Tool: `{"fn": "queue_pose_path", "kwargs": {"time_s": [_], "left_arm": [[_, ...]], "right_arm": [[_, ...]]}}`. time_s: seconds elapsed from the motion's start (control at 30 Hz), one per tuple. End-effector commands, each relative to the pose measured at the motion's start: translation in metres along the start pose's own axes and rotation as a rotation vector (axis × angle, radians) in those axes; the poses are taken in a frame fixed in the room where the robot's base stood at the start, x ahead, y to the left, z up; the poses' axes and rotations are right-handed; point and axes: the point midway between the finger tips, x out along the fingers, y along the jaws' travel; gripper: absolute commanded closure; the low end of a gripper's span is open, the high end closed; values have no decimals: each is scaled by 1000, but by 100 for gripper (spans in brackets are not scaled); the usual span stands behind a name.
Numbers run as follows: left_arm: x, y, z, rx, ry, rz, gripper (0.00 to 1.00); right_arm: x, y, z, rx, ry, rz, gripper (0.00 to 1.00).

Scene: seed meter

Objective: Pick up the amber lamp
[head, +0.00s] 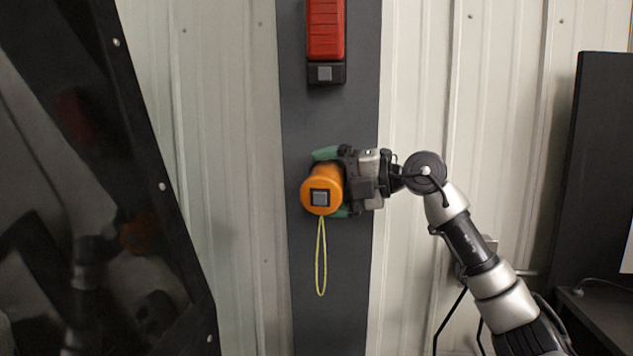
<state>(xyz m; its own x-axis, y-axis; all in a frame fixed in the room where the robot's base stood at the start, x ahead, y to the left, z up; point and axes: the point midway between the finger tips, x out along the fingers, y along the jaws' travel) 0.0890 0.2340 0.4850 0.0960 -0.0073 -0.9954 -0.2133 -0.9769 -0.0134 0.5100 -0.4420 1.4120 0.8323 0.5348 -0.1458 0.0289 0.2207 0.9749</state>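The amber lamp (313,181) is an orange cylinder with a grey square on its dark-framed end, which faces me. A thin yellow cord loop (320,262) hangs straight down from it. My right gripper (331,182) comes in from the right. Its green-padded fingers lie above and below the lamp body and appear shut on it. The lamp is in front of the dark grey vertical strip; whether its back touches the strip is hidden. My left gripper is not in view.
A red lamp-like unit (325,30) with a black, grey-squared lower end is on the dark vertical strip (330,115) above. A pale corrugated wall (230,120) lies behind. A glossy dark panel (110,200) fills the left; a dark cabinet-like shape (600,170) stands right.

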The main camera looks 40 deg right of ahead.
Motion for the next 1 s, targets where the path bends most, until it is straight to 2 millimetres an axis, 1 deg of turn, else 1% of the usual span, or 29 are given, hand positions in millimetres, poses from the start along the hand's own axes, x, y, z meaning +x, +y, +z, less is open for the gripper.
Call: {"fn": "queue_pose_path", "kwargs": {"time_s": [0.07, 0.1, 0.27, 0.43, 0.47, 0.77, 0.87, 1.0], "left_arm": [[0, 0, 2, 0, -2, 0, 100], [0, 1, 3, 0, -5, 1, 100], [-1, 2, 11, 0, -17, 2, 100], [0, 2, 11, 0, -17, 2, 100], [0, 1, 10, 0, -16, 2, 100], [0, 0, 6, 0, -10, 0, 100], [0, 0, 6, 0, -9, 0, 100], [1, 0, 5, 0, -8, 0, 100]], "right_arm": [[-1, 1, 0, -1, -1, 1, 0], [-1, 1, 0, -1, -1, 1, 6], [0, 0, 0, -1, -1, 0, 31], [0, 0, 0, -1, -1, 0, 57], [0, 0, 0, -1, -2, 1, 58], [-1, 3, -1, -3, -3, 2, 58], [-2, 8, -4, -6, -2, 2, 58], [-6, 21, -15, -7, -3, 2, 58]]}}
